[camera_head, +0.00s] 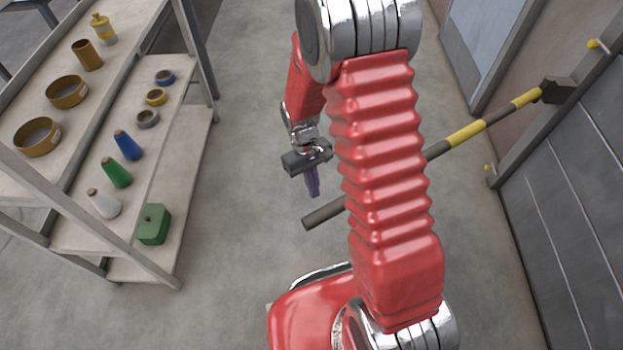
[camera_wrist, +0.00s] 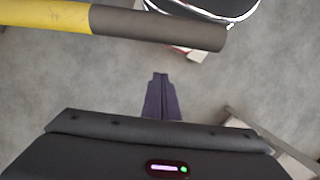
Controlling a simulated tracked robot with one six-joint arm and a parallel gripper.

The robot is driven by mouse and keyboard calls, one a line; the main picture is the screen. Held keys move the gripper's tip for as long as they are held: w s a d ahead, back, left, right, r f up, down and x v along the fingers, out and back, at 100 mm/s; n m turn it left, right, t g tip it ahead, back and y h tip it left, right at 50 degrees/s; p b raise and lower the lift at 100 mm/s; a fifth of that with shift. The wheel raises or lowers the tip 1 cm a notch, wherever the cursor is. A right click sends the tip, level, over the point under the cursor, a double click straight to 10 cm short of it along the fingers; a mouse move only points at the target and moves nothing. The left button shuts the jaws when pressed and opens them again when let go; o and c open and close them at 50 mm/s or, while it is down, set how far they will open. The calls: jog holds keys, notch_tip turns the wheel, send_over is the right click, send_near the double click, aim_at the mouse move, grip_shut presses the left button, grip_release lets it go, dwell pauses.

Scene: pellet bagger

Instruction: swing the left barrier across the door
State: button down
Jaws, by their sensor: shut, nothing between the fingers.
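The barrier is a long yellow and dark grey striped pole (camera_head: 467,132). It is fixed at a dark bracket (camera_head: 557,90) beside the dark grey panelled door (camera_head: 575,190) and sticks out from it into the room. Its middle is hidden behind my arm. Its dark free end (camera_head: 322,214) shows just beyond my arm. In the wrist view the pole (camera_wrist: 160,27) crosses the top left, its end at upper middle. My gripper (camera_head: 315,194) is shut and empty near that free end. Its purple fingers (camera_wrist: 160,78) point towards the pole, with a visible gap.
A shelf rack (camera_head: 203,140) stands at the left with bottles, rings, cones and a green box (camera_head: 154,224). Small yellow pegs (camera_head: 597,45) stick out by the door frame. Another pale blue door (camera_head: 487,40) is at the top. Grey floor (camera_head: 240,220) lies open between rack and arm.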

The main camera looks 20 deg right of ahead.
jog(key=s, duration=0.2)
jog(key=s+d+r, duration=0.1)
jog(key=shift+s, duration=0.3)
jog(key=shift+s, duration=0.15)
